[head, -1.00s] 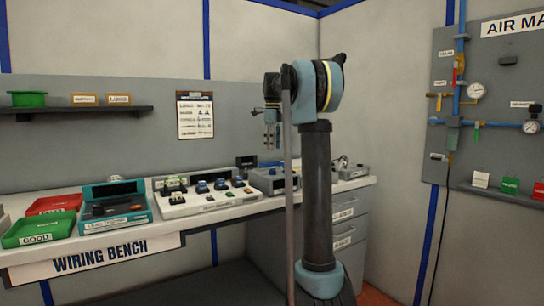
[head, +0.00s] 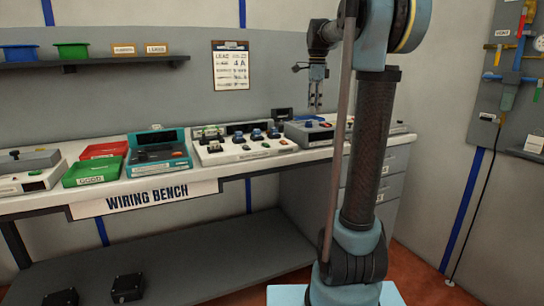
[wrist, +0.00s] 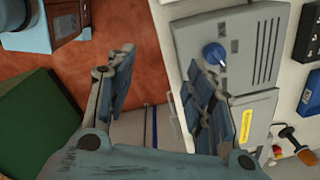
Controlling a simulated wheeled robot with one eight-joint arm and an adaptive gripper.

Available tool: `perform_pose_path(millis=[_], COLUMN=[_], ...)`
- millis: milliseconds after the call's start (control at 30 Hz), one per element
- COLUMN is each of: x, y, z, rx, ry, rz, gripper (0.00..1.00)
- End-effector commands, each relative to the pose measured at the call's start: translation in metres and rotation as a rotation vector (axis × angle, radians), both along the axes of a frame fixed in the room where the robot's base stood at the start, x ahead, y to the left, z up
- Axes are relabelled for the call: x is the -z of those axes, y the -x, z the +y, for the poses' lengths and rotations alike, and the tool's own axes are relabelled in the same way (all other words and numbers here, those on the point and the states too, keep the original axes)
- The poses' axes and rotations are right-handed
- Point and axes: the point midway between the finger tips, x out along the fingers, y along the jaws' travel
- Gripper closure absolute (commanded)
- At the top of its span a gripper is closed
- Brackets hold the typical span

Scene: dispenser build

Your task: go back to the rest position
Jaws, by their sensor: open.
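My gripper (head: 316,104) hangs at the end of my arm, pointing down above the right part of the wiring bench (head: 230,178). In the wrist view my gripper (wrist: 163,72) has its two fingers spread apart with nothing between them. Below it are the bench's edge, a grey device with a blue knob (wrist: 215,54) and the reddish floor (wrist: 110,110). The gripper touches nothing that I can see. My upright arm hides part of the bench's right side.
On the bench stand a green tray (head: 92,173), a red tray (head: 104,150), a teal device (head: 158,152) and a white panel with several blue parts (head: 245,150). A shelf (head: 95,63) hangs above. An air panel (head: 505,100) is on the right wall.

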Motion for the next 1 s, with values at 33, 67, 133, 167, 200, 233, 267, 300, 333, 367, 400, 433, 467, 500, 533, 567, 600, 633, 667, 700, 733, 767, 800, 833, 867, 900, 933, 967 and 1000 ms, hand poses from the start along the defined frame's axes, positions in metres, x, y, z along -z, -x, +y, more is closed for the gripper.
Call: perform_pose_path(millis=[33, 67, 133, 167, 200, 233, 267, 300, 333, 367, 400, 433, 467, 500, 533, 567, 600, 633, 667, 700, 733, 767, 800, 833, 867, 900, 933, 967, 1000], x=[0.007, 0.011, 0.02, 0.025, 0.031, 0.036, 0.041, 0.048, 0.054, 0.059, 0.067, 0.073, 0.079, 0.088, 0.094, 0.101, 0.11, 0.117, 0.124, 0.134, 0.142, 0.15, 0.16, 0.169, 0.177, 0.188, 0.196, 0.205, 0.217], y=[0.017, 0.025, 0.045, 0.054, 0.066, 0.074, 0.083, 0.094, 0.102, 0.111, 0.122, 0.131, 0.139, 0.15, 0.159, 0.167, 0.178, 0.186, 0.194, 0.205, 0.213, 0.221, 0.231, 0.239, 0.247, 0.257, 0.265, 0.272, 0.282], z=[-0.001, -0.001, -0.002, -0.002, -0.003, -0.003, -0.003, -0.004, -0.004, -0.004, -0.005, -0.005, -0.005, -0.005, -0.006, -0.006, -0.006, -0.007, -0.007, -0.007, -0.007, -0.008, -0.008, -0.008, -0.008, -0.008, -0.009, -0.009, -0.009], rx=[-0.056, -0.092, -0.177, -0.213, -0.262, -0.299, -0.335, -0.382, -0.419, -0.455, -0.503, -0.54, -0.577, -0.624, -0.661, -0.697, -0.744, -0.781, -0.817, -0.866, -0.902, -0.937, -0.986, -1.022, -1.058, -1.107, -1.142, -1.178, -1.227], ry=[0.003, 0.004, 0.008, 0.011, 0.014, 0.017, 0.019, 0.023, 0.026, 0.028, 0.033, 0.036, 0.04, 0.044, 0.048, 0.052, 0.057, 0.062, 0.066, 0.072, 0.076, 0.081, 0.087, 0.092, 0.097, 0.104, 0.11, 0.116, 0.123], rz=[-0.006, -0.01, -0.018, -0.021, -0.025, -0.028, -0.031, -0.036, -0.04, -0.043, -0.048, -0.05, -0.053, -0.057, -0.06, -0.063, -0.067, -0.071, -0.073, -0.077, -0.079, -0.082, -0.085, -0.087, -0.09, -0.093, -0.096, -0.097, -0.1], gripper=[0.51, 0.51, 0.51, 0.51, 0.51, 0.51, 0.51, 0.51, 0.51, 0.51, 0.51, 0.51, 0.51, 0.51, 0.51, 0.51, 0.51, 0.51, 0.51, 0.51, 0.51, 0.51, 0.51, 0.51, 0.51, 0.51, 0.51, 0.51, 0.51])
